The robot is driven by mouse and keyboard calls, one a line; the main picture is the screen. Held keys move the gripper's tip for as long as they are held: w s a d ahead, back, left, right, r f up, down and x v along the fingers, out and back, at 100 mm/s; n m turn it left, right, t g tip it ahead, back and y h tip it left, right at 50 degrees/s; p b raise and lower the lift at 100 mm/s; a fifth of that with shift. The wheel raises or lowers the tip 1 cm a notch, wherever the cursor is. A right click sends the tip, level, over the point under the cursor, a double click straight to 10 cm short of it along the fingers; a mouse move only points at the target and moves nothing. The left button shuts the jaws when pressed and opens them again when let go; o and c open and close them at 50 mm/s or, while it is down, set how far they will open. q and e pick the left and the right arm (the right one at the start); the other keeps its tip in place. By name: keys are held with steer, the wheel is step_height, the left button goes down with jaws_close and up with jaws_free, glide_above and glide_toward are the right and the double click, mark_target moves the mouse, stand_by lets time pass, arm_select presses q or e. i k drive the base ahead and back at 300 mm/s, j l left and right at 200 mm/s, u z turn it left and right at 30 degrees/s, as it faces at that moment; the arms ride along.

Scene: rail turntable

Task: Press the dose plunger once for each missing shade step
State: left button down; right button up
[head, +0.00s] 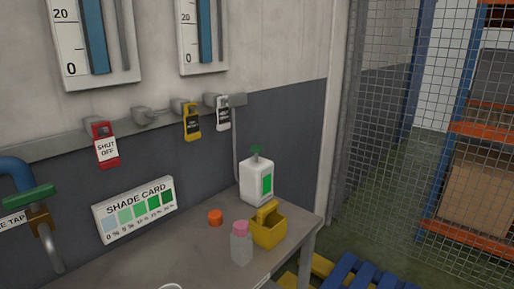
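The white dose bottle (257,183) stands upright at the back of the table, with a green panel on its front. Its green plunger (256,151) sticks up from the top. The shade card (134,210) leans against the wall on the left, with a row of patches running from pale blue to dark green. A clear bottle with a pink top (241,245) stands near the front edge; its contents look pale or clear. Neither of my grippers shows in the head view.
A yellow caddy (268,227) and an orange cap (215,217) sit on the grey table (190,250). A tap with a green handle (30,197) is at the left. Tags hang from the wall rail, below two gauges. A mesh fence (400,150) and blue pallet (355,274) lie right.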

mark_target(256, 149)
steer(key=i+l, duration=0.3)
steer(key=l, duration=0.2)
steer(key=i+l, duration=0.3)
steer(key=l, duration=0.2)
steer(key=i+l, duration=0.3)
steer(key=l, duration=0.15)
steer(key=i+l, duration=0.3)
steer(key=l, duration=0.2)
